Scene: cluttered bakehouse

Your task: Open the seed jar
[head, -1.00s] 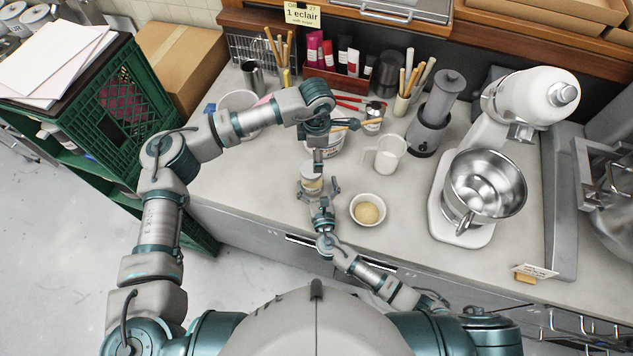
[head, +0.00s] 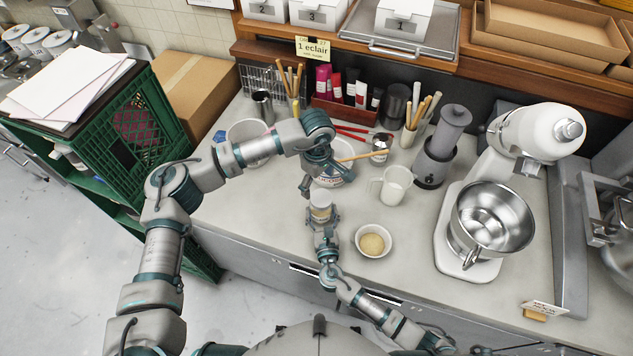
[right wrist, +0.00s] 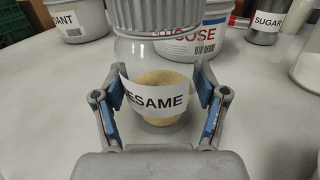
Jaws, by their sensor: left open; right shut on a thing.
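The seed jar (head: 320,209) is a small clear jar near the front of the counter. In the right wrist view the jar (right wrist: 157,60) stands upright, with a "SESAME" label, pale seeds inside and a ribbed grey lid (right wrist: 160,14) on top. My right gripper (right wrist: 160,105) is shut on the jar's body, one blue-padded finger on each side; in the head view it reaches the jar from the front (head: 323,226). My left gripper (head: 318,174) is open and empty, just behind and above the jar, in front of a white tub (head: 337,178).
A bowl of pale grains (head: 373,241) sits right of the jar, with a white jug (head: 392,186) behind it. A stand mixer (head: 470,262) with a steel bowl stands further right. The front left counter is clear.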

